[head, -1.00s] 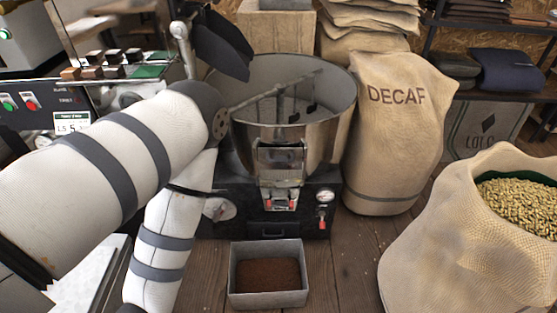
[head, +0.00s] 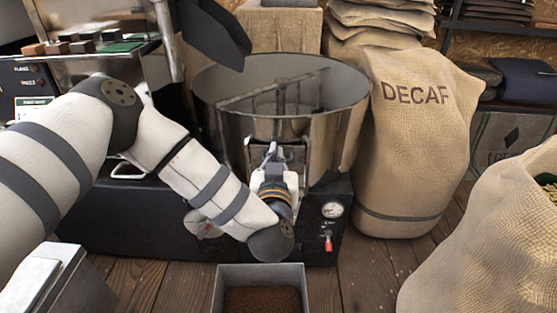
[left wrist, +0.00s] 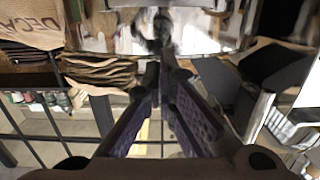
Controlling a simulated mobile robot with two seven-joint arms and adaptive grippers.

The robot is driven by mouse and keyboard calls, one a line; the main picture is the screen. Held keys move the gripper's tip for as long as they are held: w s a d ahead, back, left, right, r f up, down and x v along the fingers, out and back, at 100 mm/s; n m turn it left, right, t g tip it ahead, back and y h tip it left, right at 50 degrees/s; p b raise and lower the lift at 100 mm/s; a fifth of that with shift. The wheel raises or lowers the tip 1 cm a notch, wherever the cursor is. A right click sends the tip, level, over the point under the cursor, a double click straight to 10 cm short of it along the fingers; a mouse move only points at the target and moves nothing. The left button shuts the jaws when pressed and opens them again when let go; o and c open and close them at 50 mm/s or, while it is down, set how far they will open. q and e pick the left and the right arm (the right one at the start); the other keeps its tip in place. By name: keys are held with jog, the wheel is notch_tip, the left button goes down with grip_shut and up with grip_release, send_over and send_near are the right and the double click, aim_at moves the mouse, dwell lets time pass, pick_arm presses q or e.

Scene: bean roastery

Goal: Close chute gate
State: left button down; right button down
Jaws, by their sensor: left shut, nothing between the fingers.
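The chute gate (head: 291,151) is a metal plate on the front of the round steel drum (head: 345,120), above the black base. My left gripper (head: 271,150) is in front of it, pointing up, and its hand covers most of the gate. In the left wrist view, the fingers (left wrist: 166,66) meet at the tips with nothing between them, below a shiny metal surface (left wrist: 190,35). I cannot tell whether the fingertips touch the gate, or how far open it is. My right gripper is out of view.
A metal bin (head: 262,270) with dark brown grounds stands on the wood floor below. A DECAF sack (head: 415,150) stands close to the drum's right. A gauge (head: 332,210) and a red-tipped lever (head: 328,242) are on the base. A dark flap (head: 213,30) hangs upper left.

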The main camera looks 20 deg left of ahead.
pick_arm(q)
jog(key=w+a+f+b, duration=0.2)
jog(key=w+f, duration=0.2)
jog(key=w, duration=0.2)
jog(key=shift+a+f, duration=0.2)
jog(key=shift+f, duration=0.05)
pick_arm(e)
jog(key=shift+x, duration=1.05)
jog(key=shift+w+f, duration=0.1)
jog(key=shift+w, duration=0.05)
